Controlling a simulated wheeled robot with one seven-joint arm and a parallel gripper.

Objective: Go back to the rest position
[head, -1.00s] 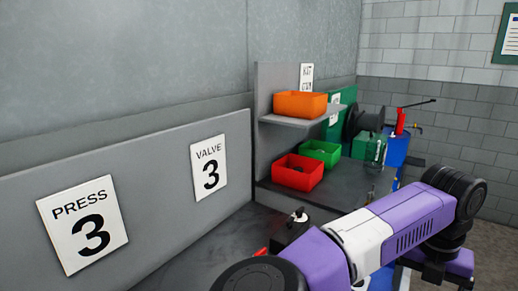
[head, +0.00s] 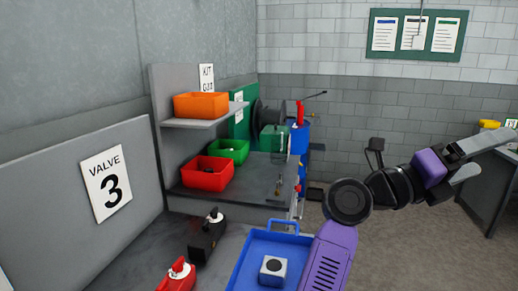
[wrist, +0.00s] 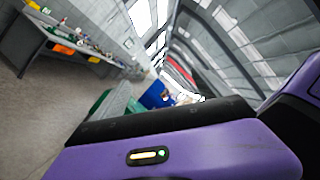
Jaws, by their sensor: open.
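My arm reaches up from the bottom of the head view and out to the right. My gripper (head: 494,152) is at its end, in the air near the right edge, with its grey fingers spread apart. I see nothing between the fingers. In the wrist view, my own purple wrist housing fills the bottom, and the camera looks tilted along the room. The fingertips cannot be made out clearly there.
Red (head: 181,276) and black (head: 207,237) devices sit on the left bench. A dark table (head: 489,180) stands behind my gripper. Open floor (head: 410,245) lies between.

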